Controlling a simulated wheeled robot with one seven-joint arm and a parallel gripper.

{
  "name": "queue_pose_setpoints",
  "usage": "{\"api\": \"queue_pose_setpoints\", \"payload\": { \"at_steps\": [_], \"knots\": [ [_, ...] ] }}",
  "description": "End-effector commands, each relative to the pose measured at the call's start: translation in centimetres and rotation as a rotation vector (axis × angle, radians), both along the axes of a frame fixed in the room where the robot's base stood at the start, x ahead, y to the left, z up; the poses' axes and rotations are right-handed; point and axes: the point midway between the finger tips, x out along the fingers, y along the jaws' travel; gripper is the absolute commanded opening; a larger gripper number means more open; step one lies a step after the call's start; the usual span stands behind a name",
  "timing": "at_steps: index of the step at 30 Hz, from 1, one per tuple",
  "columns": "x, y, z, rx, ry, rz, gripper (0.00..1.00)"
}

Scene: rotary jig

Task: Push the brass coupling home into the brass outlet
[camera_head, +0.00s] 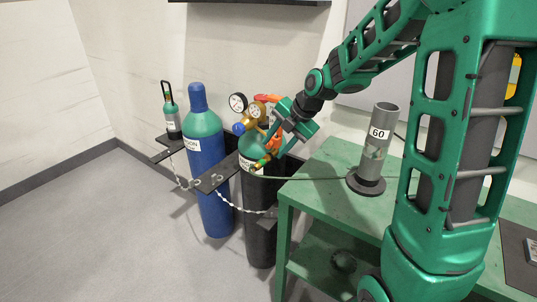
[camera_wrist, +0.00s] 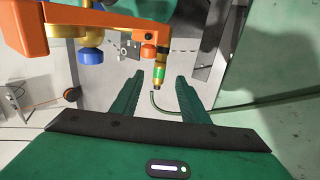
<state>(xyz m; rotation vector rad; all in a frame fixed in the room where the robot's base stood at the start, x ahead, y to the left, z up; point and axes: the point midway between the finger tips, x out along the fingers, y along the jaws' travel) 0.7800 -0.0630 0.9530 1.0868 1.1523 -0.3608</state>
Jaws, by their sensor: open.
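The brass coupling (camera_wrist: 158,74), with a green band, hangs at the lower end of the brass outlet (camera_wrist: 163,51) under the orange regulator in the wrist view. The two are in line; I cannot tell whether the coupling is fully seated. The coupling also shows small in the head view (camera_head: 262,161), beside the black cylinder's green top. My gripper (camera_wrist: 160,77) is open, its two green fingers on either side of the coupling with a visible gap to each. How far the fingertips are from it in depth is unclear. In the head view my gripper (camera_head: 276,141) is at the regulator.
A thin green hose (camera_wrist: 168,112) curves below the coupling and runs right, over the green bench (camera_head: 322,185). The regulator carries gauges (camera_head: 238,103) and a blue knob (camera_wrist: 90,55). A blue cylinder (camera_head: 210,175) stands left. A grey tube (camera_head: 383,130) marked 60 stands on the bench.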

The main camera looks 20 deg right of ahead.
Motion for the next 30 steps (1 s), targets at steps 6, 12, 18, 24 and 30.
{"api": "queue_pose_setpoints", "payload": {
  "at_steps": [6,12,18,24,30],
  "knots": [
    [-0.9,-0.7,2.1,-0.001,0.0,-0.001,0.41],
    [-1.1,-0.8,2.4,-0.001,0.001,0.0,0.41],
    [-1.1,-0.8,2.4,-0.001,0.001,0.0,0.41],
    [-1.1,-0.8,2.4,0.0,0.001,-0.002,0.41],
    [-2.5,-0.2,2.8,0.044,0.047,-0.138,0.41]
  ]
}}
